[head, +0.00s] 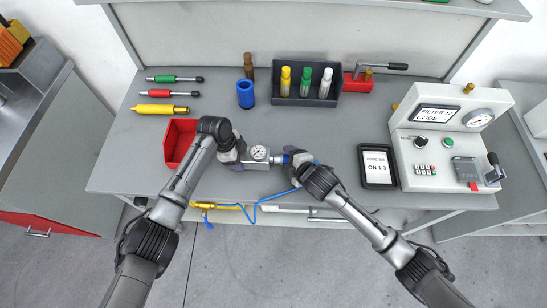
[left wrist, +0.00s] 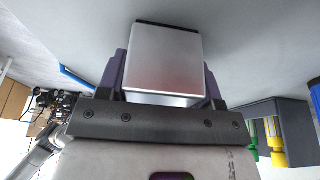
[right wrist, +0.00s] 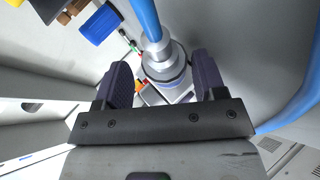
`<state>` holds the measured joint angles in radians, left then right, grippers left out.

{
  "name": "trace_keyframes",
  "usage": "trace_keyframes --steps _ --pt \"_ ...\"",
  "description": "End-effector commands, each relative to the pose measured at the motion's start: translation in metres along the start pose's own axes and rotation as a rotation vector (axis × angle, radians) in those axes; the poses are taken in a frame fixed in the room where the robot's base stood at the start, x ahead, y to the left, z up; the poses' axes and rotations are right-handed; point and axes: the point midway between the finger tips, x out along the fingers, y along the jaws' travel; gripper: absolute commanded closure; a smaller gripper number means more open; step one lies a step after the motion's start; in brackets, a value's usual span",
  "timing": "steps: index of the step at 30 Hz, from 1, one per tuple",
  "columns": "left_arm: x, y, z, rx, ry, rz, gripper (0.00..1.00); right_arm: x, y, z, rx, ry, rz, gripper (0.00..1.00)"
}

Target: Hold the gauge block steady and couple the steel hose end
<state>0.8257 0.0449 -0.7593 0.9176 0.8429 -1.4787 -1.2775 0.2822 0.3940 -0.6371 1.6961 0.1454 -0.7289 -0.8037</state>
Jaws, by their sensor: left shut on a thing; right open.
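The gauge block (head: 261,154), a silver block with a round dial, is above the front middle of the bench. My left gripper (head: 238,151) is shut on its left end; the left wrist view shows the block (left wrist: 162,62) between the fingers. The steel hose end (right wrist: 162,62), with a blue ring and blue hose (right wrist: 147,18), is between the open fingers of my right gripper (right wrist: 163,80), with gaps on both sides. In the head view my right gripper (head: 293,160) is at the block's right end. I cannot tell whether the hose end is fully seated.
A red bin (head: 174,146) stands left of my left gripper. A dark rack (head: 320,98) with several bottles stands behind, beside a blue cylinder (head: 245,94). A framed display (head: 378,167) and test panel (head: 448,140) stand right. The blue hose hangs over the front edge.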

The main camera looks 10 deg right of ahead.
Motion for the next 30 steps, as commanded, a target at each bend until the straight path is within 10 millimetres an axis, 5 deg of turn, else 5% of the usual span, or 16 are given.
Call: trace_keyframes --steps 14,30 --pt "-0.001 -0.001 -0.001 0.000 0.002 -0.005 0.64 -0.001 -0.012 0.003 0.002 -0.007 -0.024 0.30" --pt "-0.001 -0.001 -0.002 0.001 0.003 -0.004 0.64 -0.086 -0.004 0.001 -0.001 -0.001 -0.007 0.30"
